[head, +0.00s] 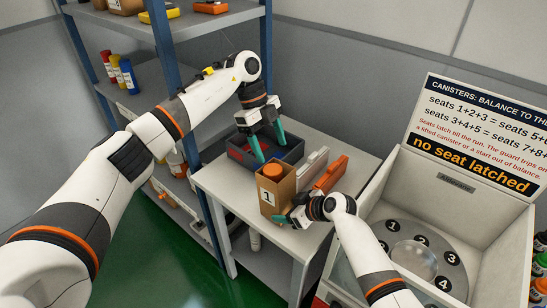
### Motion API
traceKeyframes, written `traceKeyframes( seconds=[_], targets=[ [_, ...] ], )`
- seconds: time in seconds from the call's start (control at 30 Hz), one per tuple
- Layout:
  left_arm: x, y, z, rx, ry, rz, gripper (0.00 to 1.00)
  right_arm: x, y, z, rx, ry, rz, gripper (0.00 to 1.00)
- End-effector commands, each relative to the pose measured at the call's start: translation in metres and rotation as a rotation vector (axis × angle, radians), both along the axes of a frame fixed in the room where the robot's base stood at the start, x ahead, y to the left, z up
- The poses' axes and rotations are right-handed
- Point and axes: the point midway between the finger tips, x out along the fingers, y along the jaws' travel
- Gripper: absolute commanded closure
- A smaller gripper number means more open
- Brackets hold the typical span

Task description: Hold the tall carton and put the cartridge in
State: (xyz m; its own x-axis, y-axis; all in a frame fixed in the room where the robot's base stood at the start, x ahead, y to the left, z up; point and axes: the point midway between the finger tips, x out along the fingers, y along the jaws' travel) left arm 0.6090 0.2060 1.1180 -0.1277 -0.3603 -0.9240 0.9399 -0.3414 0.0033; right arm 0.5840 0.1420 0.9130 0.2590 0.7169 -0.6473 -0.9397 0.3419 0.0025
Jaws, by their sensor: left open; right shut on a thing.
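The tall carton (283,200) is a brown open-topped box marked 1, standing upright at the front of the small white table. An orange-topped cartridge (272,171) shows in its mouth; how deep it sits is hidden. My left gripper (272,153) is open, its teal fingers apart, pointing down just behind and above the carton. Whether a finger touches the cartridge I cannot tell. My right gripper (284,219) is low at the carton's front right and shut on the carton; its fingers are partly hidden.
A dark bin (292,152) with red and blue contents stands behind the carton. A white case (311,166) and an orange case (331,174) stand at its right. A white machine (487,199) with numbered seats fills the right. Shelves (153,71) stand at the left.

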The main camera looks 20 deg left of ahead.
Motion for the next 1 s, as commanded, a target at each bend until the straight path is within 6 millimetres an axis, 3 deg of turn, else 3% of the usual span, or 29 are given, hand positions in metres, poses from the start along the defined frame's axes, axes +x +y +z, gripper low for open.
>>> traceKeyframes(
  seconds=[0.4,0.43,0.6,1.0],
  targets=[
    [0.0002,0.0016,0.0030,0.000,0.001,0.000,0.31,0.0017,0.0016,0.0045,0.007,-0.006,-0.001,0.46],
    [0.0002,0.0016,0.0029,0.000,0.001,0.000,0.31,0.0018,0.0017,0.0046,0.007,-0.006,-0.001,0.28],
    [0.0002,0.0014,0.0028,0.000,0.001,0.000,0.31,0.0016,0.0015,0.0042,0.006,-0.006,-0.001,0.04],
    [0.0002,0.0013,0.0026,0.000,0.001,0.000,0.31,0.0006,-0.0043,0.0072,0.005,-0.006,-0.003,0.04]
  ],
)
